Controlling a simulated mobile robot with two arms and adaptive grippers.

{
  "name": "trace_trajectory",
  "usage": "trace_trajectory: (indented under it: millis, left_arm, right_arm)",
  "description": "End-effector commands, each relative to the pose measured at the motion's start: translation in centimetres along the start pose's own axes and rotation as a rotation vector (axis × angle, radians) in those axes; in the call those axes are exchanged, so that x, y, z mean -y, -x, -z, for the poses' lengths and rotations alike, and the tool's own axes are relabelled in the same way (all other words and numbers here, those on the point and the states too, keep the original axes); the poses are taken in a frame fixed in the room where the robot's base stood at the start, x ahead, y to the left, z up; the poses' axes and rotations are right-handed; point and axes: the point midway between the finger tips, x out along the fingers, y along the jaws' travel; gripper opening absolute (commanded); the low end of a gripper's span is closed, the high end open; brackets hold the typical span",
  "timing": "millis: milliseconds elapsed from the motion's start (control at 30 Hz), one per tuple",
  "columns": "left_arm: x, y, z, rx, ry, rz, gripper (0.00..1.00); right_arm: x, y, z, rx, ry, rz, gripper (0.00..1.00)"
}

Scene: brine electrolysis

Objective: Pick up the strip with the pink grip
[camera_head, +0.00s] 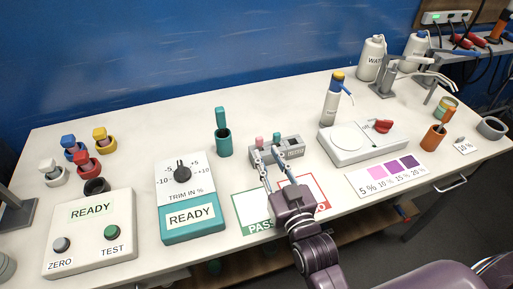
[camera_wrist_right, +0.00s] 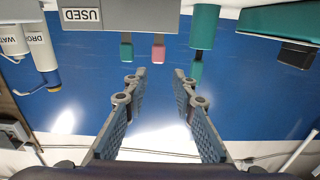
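The strip with the pink grip (camera_head: 258,141) stands in a grey holder (camera_head: 290,154) near the middle of the table. Only its pink top shows clearly. In the wrist view the pink grip (camera_wrist_right: 158,53) hangs upside down, beyond the fingertips and roughly centred between them. A strip with a teal grip (camera_head: 277,137) stands beside it in the same holder, which reads USED in the wrist view (camera_wrist_right: 120,16). My right gripper (camera_head: 275,172) is open and empty, at the front side of the holder. It also shows open in the wrist view (camera_wrist_right: 159,76). My left gripper is out of view.
A teal cup (camera_head: 224,146) with a teal item stands left of the holder. A white scale (camera_head: 362,143) with a red-knobbed part is to the right. PASS and red-framed cards (camera_head: 253,211) lie under the right arm. The TRIM box (camera_head: 189,207) is left of them.

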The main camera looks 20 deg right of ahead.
Motion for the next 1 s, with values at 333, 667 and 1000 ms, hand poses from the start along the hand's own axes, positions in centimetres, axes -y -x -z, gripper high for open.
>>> trace_trajectory:
  millis: [333, 667, 1000]
  left_arm:
    - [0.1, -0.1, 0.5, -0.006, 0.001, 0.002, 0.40]
    - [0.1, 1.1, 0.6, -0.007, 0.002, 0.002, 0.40]
    - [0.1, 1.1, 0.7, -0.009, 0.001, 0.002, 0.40]
  right_arm:
    - [0.0, -2.6, -0.5, -0.003, -0.001, 0.000, 0.25]
    - [-0.4, -6.9, -0.8, -0.001, 0.000, 0.000, 0.25]
    - [-0.4, -7.8, -1.0, 0.000, 0.000, 0.000, 0.25]
